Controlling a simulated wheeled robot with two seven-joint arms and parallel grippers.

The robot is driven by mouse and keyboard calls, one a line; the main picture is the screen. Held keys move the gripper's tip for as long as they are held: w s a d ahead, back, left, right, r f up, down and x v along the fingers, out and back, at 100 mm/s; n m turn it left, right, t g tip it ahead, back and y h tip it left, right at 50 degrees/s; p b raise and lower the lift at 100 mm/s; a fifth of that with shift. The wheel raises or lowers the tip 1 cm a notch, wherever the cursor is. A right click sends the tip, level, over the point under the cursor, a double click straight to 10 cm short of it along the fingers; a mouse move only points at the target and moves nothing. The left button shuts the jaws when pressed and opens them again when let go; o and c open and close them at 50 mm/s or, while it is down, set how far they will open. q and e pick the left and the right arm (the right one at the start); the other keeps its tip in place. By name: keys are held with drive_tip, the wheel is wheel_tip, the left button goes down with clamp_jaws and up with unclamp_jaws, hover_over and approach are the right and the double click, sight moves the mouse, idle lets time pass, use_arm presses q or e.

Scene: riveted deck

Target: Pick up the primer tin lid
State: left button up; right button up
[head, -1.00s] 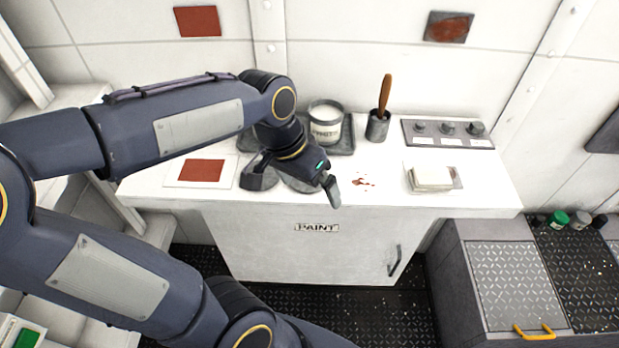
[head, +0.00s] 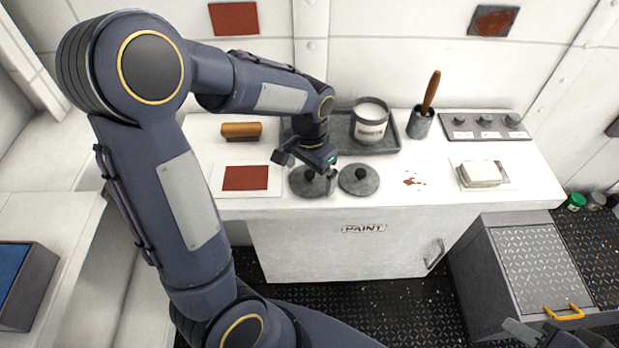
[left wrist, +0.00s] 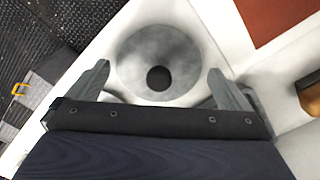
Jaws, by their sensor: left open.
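Two round grey lids with dark knobs lie flat on the white counter, a left lid (head: 304,188) and a right lid (head: 359,181). I cannot tell by marking which is the primer tin lid. My left gripper (head: 306,172) is open just above the left lid and hides part of it. In the left wrist view, that lid (left wrist: 150,45) lies between and beyond the spread fingers (left wrist: 158,72), its knob near the middle. I see no finger contact. My right gripper (head: 540,335) shows only partly at the bottom right edge, its opening unclear.
A labelled white tin (head: 369,123) stands on a dark tray (head: 386,147) behind the lids. A red card (head: 246,178) and a wooden-coloured block (head: 241,131) lie left. A brush cup (head: 420,123), knob panel (head: 486,126) and pale block (head: 481,173) stand right.

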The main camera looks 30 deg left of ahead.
use_arm(q)
drive_tip(key=shift+f, duration=0.2)
drive_tip(key=c, duration=0.8)
drive_tip(key=shift+r, duration=0.15)
